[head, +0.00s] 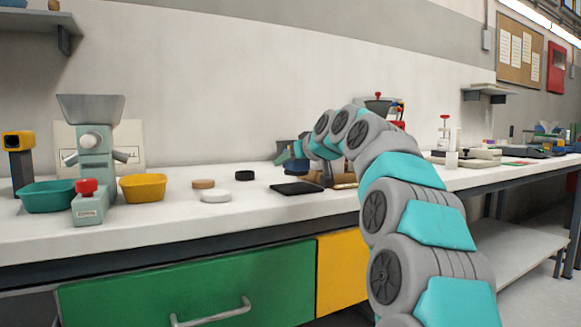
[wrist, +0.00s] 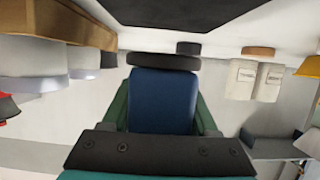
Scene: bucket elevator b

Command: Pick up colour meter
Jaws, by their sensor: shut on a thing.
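The colour meter appears to be the blue body (wrist: 163,98) with a dark grey rounded end (wrist: 164,62) in the middle of the wrist view. My gripper (wrist: 163,112) is shut on it, with a dark green finger along each side. In the head view my gripper (head: 291,152) is at the back of the bench, small and partly hidden by my arm. The held thing is hard to make out there. I cannot tell whether it touches the bench.
A black flat pad (head: 296,188) lies on the bench (head: 160,220) below my gripper. Brown (head: 203,184), black (head: 244,175) and white discs (head: 215,196) lie to its left. A yellow bowl (head: 143,187), green bowl (head: 47,196) and mill (head: 95,140) stand further left.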

